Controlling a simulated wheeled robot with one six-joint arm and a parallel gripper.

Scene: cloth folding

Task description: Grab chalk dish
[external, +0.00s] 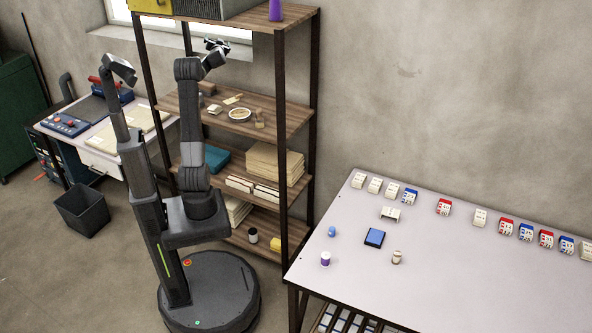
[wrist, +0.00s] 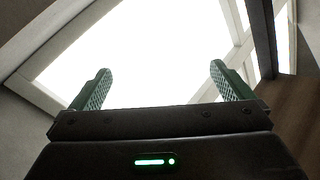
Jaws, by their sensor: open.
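A small round pale dish (external: 239,114) sits on the second shelf from the top of the wooden rack; it may be the chalk dish, but its contents are too small to make out. My gripper (external: 216,45) is raised in front of the rack, above the dish's level and apart from it. In the wrist view my gripper (wrist: 160,75) has its two green fingers spread wide with nothing between them. That view faces the bright window, and the dish is not in it.
The rack's dark post (external: 282,120) stands right of the dish. Small items lie near the dish, including a brownish jar (external: 259,118). Boxes and stacked boards (external: 275,163) fill the shelf below. A grey table (external: 450,260) with switches and small containers stands at right.

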